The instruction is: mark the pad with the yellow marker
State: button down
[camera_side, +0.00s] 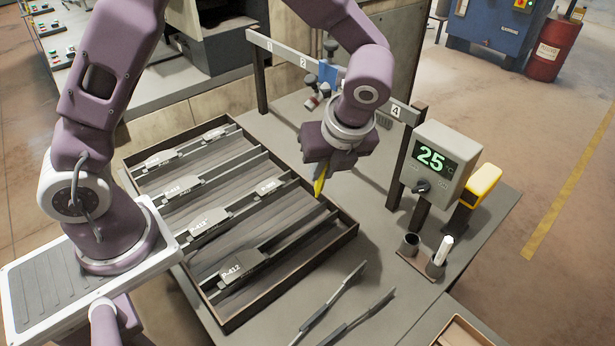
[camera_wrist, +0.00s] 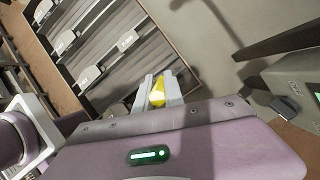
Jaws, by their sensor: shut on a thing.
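My gripper (camera_side: 322,172) is shut on the yellow marker (camera_side: 320,184), which points down over the right side of the tray of pads. The marker also shows between my fingers in the wrist view (camera_wrist: 157,96). The dark wooden tray (camera_side: 352,232) holds several grey pads with white part labels, such as a pad (camera_side: 240,264) at the front, a pad (camera_side: 210,224) behind it and a pad (camera_side: 268,187) nearest the marker. The marker's tip appears apart from the pads. I cannot tell its exact height.
A display box (camera_side: 436,160) reading 25 stands on the right, with a yellow-topped block (camera_side: 483,184) beside it. A two-cup holder (camera_side: 421,262) has one white marker (camera_side: 442,249) in it. Two dark bars (camera_side: 335,297) lie on the front bench. A numbered rail (camera_side: 330,72) runs behind.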

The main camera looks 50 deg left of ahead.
jog(key=s+a+f+n+g+h, duration=0.1)
jog(key=s+a+n+g+h, duration=0.15)
jog(key=a+n, duration=1)
jog(key=s+a+n+g+h, duration=0.1)
jog(key=a+n+h, duration=0.35)
jog(key=n, duration=1.45)
jog(key=s+a+r+n+t, duration=0.1)
jog(key=s+a+n+t, duration=0.1)
jog(key=s+a+n, duration=1.6)
jog(key=shift+w+d+f+n+h, duration=0.1)
jog(key=shift+w+d+f+n, duration=0.5)
jog(key=shift+d+f, duration=0.25)
jog(key=shift+w+d+f+n+h, duration=0.1)
jog(key=shift+w+d+f+n, duration=0.25)
jog(key=shift+d+f+n, duration=0.45)
jog(key=shift+w+d+f+n+h, duration=0.1)
jog(key=shift+w+d+f+n, duration=0.55)
jog(key=shift+f, duration=0.35)
jog(key=shift+s+d+f, duration=0.1)
jog(key=shift+f, duration=0.35)
jog(key=shift+w, duration=2.25)
